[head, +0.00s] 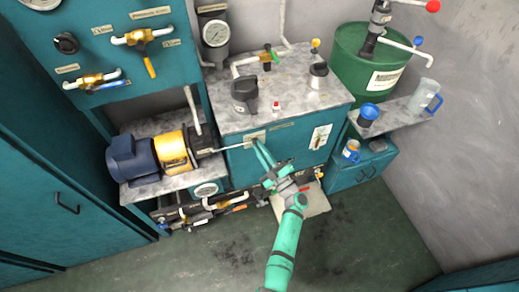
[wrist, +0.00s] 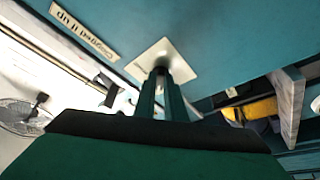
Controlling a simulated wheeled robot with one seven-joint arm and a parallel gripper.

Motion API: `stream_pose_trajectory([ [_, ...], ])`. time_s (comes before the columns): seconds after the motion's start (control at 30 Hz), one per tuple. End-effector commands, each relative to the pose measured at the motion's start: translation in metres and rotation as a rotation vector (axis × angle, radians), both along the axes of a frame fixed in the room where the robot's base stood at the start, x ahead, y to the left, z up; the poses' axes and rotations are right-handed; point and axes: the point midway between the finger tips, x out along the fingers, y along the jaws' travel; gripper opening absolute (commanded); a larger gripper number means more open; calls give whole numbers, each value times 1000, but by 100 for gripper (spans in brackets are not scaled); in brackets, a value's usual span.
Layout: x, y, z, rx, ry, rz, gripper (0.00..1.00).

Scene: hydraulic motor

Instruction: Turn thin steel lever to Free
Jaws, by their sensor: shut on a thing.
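The thin steel lever (head: 234,146) shows in the head view as a pale, slender rod in front of the teal cabinet, between the yellow motor housing and my gripper. My gripper (head: 257,143) is at the rod's right end, against the cabinet front. In the wrist view the narrow green fingers (wrist: 163,98) are together, pointing at a pale square plate (wrist: 181,62) with a dark round part at its middle. The fingers hide what they grip. The writing on the plate is too small to read.
The yellow and blue motor (head: 172,151) stands on a shelf to the left. A green drum (head: 362,62) stands to the right. The floor (head: 370,235) in front is clear.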

Motion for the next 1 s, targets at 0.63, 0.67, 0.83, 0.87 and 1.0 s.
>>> stream_pose_trajectory([
  [0.63,4,4,8,-55,-30,7,0],
  [0.67,4,4,8,-55,-31,8,0],
  [0.83,3,5,7,-56,-28,11,29],
  [0.87,3,6,6,-57,-28,11,29],
  [1.0,3,8,5,-57,-25,14,29],
])
